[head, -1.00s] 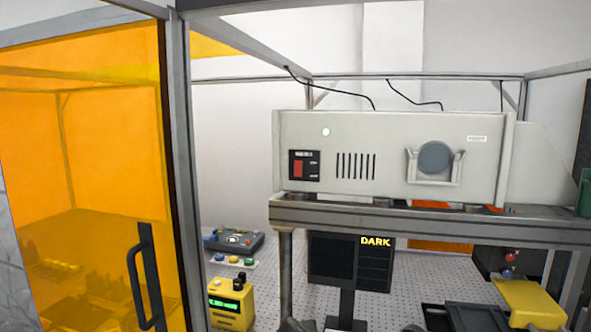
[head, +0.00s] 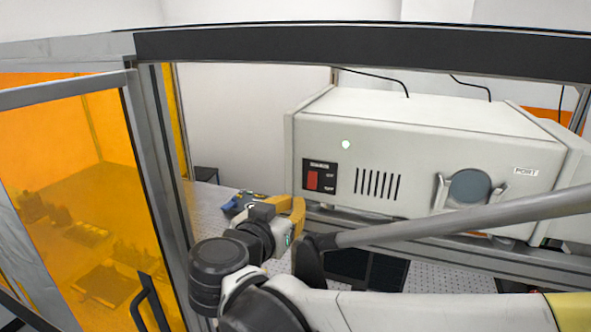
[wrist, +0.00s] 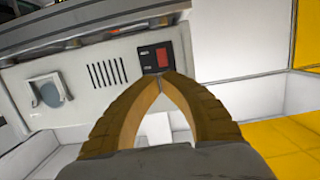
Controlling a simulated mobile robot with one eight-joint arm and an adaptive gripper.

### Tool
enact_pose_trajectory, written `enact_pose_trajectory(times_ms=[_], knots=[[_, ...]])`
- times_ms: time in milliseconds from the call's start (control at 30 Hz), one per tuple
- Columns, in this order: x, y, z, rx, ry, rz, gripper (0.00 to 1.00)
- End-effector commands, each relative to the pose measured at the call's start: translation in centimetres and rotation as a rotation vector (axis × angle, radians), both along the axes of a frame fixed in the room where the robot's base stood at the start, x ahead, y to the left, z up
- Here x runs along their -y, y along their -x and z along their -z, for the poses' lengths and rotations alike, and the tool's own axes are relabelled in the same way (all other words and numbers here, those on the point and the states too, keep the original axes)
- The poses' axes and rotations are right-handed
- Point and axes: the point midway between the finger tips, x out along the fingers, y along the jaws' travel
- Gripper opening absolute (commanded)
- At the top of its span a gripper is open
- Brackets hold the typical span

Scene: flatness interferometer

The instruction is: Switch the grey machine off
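The grey machine (head: 430,150) is a pale box on a raised shelf. Its front has a small black panel (head: 320,178) with a red rocker switch (head: 312,180), vent slots, a round dark port and a lit pale-green lamp (head: 345,144). My gripper (head: 299,206) is just below and left of the panel in the head view. In the wrist view the tan fingertips (wrist: 162,75) meet with nothing between them, at the edge of the panel by the red switch (wrist: 163,57). I cannot tell whether they touch it.
An orange-tinted door (head: 80,200) with a dark handle stands at the left, beside a grey frame post (head: 160,160). A dark frame beam (head: 360,45) crosses above the machine. A perforated table lies below the shelf, with a blue-and-dark device (head: 240,202) on it.

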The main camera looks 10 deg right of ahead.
Motion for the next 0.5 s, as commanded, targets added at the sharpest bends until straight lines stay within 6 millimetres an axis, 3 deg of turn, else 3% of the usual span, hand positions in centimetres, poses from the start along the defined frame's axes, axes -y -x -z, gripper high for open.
enact_pose_trajectory(times_ms=[300,500], knots=[[0.2,-0.2,0.1,-0.001,0.0,0.001,0.0],[1.5,-2.0,0.4,-0.001,-0.001,0.004,0.0]])
